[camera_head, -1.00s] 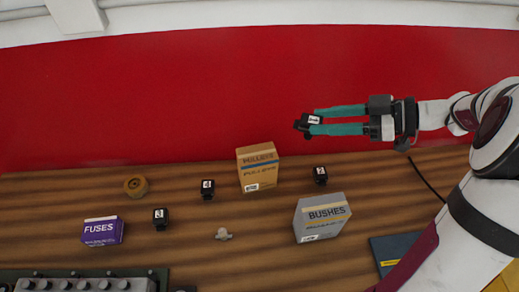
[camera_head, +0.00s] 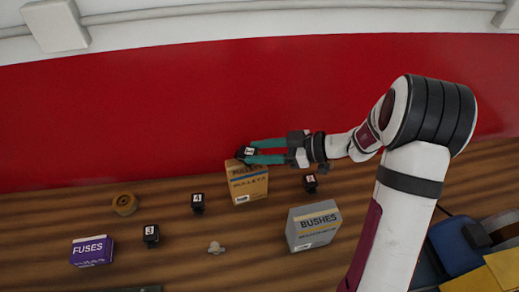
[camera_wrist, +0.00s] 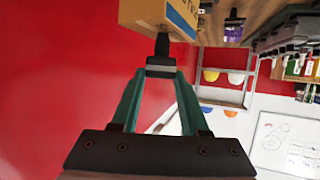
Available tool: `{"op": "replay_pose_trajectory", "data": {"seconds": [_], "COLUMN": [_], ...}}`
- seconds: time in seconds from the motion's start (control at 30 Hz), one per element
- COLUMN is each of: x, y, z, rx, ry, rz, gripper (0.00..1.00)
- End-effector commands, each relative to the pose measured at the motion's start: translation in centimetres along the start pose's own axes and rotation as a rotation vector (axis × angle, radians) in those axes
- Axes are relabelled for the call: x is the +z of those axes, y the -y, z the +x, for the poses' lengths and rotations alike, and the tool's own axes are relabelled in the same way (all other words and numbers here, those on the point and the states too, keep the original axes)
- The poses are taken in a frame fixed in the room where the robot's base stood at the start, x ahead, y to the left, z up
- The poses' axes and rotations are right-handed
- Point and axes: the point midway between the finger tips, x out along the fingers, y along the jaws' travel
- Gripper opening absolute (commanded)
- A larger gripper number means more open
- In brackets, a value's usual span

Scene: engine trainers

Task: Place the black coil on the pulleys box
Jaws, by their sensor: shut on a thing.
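My gripper (camera_head: 256,152) is shut on a black coil (camera_head: 248,151) with a white label. The coil also shows between the fingertips in the wrist view (camera_wrist: 161,63), its dark stem pointing at the box. The pulleys box (camera_head: 248,186), tan with a blue stripe, stands on the wooden bench. In the head view the coil is at the box's upper edge. In the wrist view the box (camera_wrist: 160,14) is just beyond the coil's stem. I cannot tell whether the coil touches the box.
Other black coils stand on the bench (camera_head: 198,203), (camera_head: 151,235), (camera_head: 310,183). A grey bushes box (camera_head: 313,228) is to the right, a purple fuses box (camera_head: 92,251) to the left. A brown pulley (camera_head: 125,204) and a small grey part (camera_head: 216,248) lie between clear stretches.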

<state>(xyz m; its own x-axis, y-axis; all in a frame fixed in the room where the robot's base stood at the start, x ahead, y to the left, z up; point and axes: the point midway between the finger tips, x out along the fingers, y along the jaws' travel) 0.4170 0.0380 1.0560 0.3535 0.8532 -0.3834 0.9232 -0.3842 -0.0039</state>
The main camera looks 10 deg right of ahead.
Motion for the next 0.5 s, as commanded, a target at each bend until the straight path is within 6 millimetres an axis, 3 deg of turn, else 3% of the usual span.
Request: {"op": "replay_pose_trajectory", "data": {"seconds": [0.03,0.2,0.5], "x": [0.07,0.04,-0.29], "y": [-0.01,-0.01,-0.01], "z": [0.03,0.01,-0.17], "rx": [0.0,0.0,0.001], "ry": [0.0,0.0,0.0], "rz": [0.0,0.0,-0.002], "gripper": [0.48,0.74,0.74]}}
